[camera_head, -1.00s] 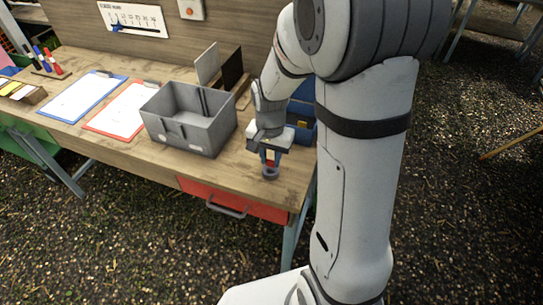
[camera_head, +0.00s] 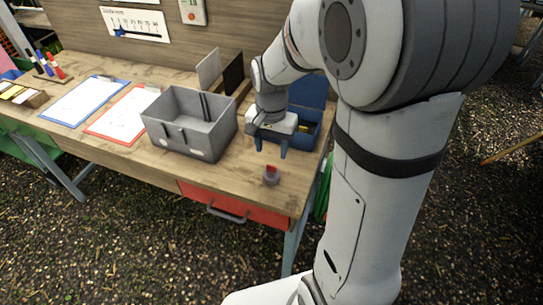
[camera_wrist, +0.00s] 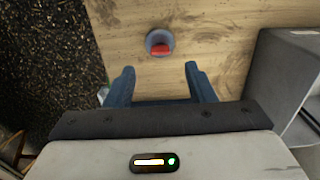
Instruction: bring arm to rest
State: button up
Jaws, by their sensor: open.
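My gripper (camera_head: 270,147) is open and empty, its two blue fingers apart above the wooden table (camera_head: 236,176) near its right end. In the wrist view my gripper (camera_wrist: 160,85) shows both fingers with nothing between them. A small grey round holder with a red piece in it (camera_head: 271,176) stands on the table near the front right edge. In the wrist view the red piece in its round holder (camera_wrist: 159,44) lies beyond the fingertips, apart from them.
A grey bin (camera_head: 190,125) stands left of my gripper. A blue open box (camera_head: 307,122) is behind and right of it. Red (camera_head: 122,117) and blue (camera_head: 82,100) clipboards lie to the left. A red drawer (camera_head: 236,206) is under the front edge.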

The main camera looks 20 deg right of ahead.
jog(key=shift+r, duration=0.85)
jog(key=shift+s+r, duration=0.1)
jog(key=shift+r, duration=0.05)
jog(key=s+r+n+t, duration=0.1)
jog(key=s+r+n, duration=0.1)
jog(key=s, duration=0.5)
jog(key=s+r+n+t, duration=0.1)
jog(key=s+r+n, duration=0.2)
jog(key=s+n, duration=0.2)
jog(key=shift+s+d+r+t, duration=0.2)
jog(key=shift+s+r+t, duration=0.15)
jog(key=shift+s, duration=0.55)
jog(key=shift+c, duration=0.4)
